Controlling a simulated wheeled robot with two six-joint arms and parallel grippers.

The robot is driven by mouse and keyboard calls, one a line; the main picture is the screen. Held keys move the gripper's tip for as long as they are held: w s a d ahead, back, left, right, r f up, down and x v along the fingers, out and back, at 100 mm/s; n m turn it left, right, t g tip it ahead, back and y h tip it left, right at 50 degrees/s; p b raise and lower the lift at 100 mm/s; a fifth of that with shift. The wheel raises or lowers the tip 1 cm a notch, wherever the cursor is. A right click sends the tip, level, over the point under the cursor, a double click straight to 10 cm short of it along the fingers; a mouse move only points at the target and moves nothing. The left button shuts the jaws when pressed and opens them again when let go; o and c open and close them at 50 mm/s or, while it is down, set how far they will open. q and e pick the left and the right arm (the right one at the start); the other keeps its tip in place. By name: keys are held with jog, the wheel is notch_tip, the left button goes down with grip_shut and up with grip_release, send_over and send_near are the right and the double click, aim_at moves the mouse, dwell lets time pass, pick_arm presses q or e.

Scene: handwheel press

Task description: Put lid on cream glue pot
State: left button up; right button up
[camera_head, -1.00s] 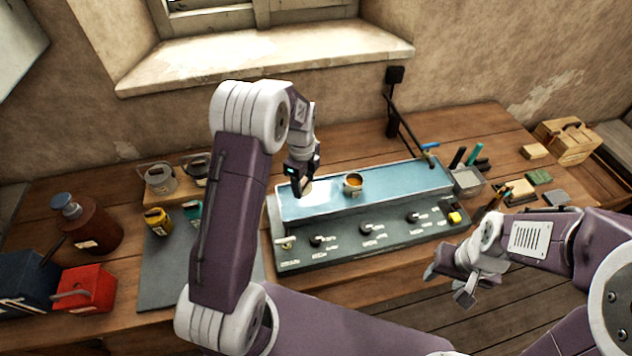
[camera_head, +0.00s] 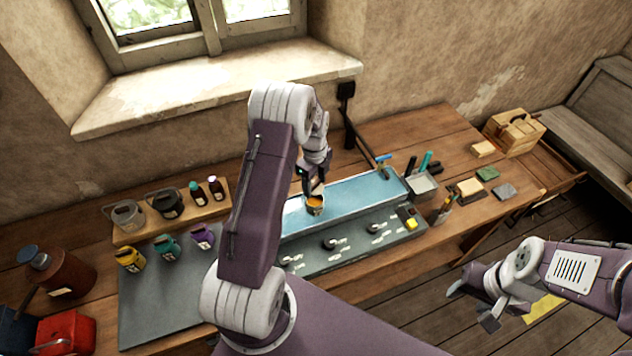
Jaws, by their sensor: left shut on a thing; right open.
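The cream glue pot (camera_head: 315,209) stands upright and uncovered on the blue tray-like top (camera_head: 368,187) of the bench unit, with amber glue showing in its mouth. My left gripper (camera_head: 313,185) is just above the pot's far side. It is shut on a small pale lid (camera_head: 318,188), partly hidden by the fingers. The lid is close to the pot's rim; I cannot tell whether they touch. My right gripper (camera_head: 473,304) is open and empty, over the floor in front of the bench at the right.
Yellow (camera_head: 130,258), teal (camera_head: 166,247) and purple (camera_head: 203,236) pots stand on a grey mat left of my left arm. Behind them a wooden riser (camera_head: 127,236) carries more pots and bottles. Knobs line the unit's front panel. A grey tool holder (camera_head: 421,184) stands right of the unit.

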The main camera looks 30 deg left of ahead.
aim_at(316, 187)
pick_arm(q)
notch_tip(316, 187, down, 4)
jog(key=shift+w+d+r+b, duration=0.1)
jog(key=shift+b, duration=1.05)
jog(key=shift+f+b, duration=0.45)
jog(key=shift+f, duration=0.25)
jog(key=shift+f, duration=0.1)
dwell(0.6)
jog(key=o, duration=1.9)
jog(key=shift+r+p, duration=2.8)
jog(key=shift+r, duration=0.75)
